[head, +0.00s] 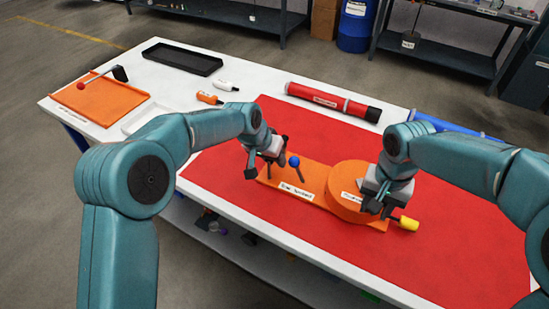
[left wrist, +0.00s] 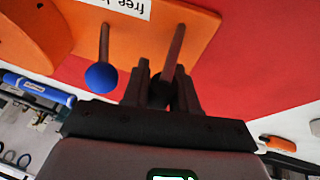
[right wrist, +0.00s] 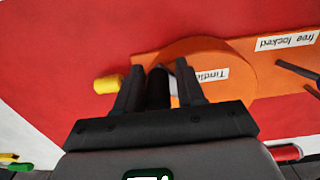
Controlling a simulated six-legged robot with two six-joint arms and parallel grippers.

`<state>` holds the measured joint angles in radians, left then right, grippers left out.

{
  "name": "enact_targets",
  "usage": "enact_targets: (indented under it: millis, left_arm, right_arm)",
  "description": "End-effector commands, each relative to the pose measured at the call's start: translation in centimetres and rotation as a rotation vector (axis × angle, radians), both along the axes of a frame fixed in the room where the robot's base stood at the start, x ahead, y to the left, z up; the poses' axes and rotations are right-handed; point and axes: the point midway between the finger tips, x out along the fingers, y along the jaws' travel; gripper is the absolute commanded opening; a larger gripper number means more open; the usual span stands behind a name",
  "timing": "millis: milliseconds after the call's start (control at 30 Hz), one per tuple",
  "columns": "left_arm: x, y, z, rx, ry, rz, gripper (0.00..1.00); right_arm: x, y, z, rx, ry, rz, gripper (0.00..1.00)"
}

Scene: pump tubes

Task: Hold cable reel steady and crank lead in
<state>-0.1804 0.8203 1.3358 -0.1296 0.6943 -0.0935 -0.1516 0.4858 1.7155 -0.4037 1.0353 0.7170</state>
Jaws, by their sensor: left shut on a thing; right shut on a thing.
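The cable reel is an orange drum (head: 350,190) on an orange base plate (head: 290,183), lying on a red mat. My left gripper (head: 276,157) is shut on a dark post with a black end (left wrist: 174,50) at the plate's left end. Beside it stands a lever with a blue ball (head: 295,161), apart from the fingers. My right gripper (head: 375,208) is shut on a black upright handle (right wrist: 158,88) at the drum's right side; the fingers partly hide it. A yellow-ended piece (head: 408,223), perhaps the lead, sticks out right of the drum.
A red tube (head: 318,98) lies behind the mat and a blue tube (head: 440,124) at the back right. The mat's front is clear.

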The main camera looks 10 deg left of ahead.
Motion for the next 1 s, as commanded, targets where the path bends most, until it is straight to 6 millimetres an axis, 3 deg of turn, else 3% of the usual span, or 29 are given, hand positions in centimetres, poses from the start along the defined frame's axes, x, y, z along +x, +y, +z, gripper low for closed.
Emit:
enact_targets:
  millis: [1000]
  left_arm:
    - [-0.2,-0.3,-0.1,0.0,0.005,-0.007,0.0]
  right_arm:
    - [0.0,2.5,0.0,0.004,-0.007,-0.274,0.09]
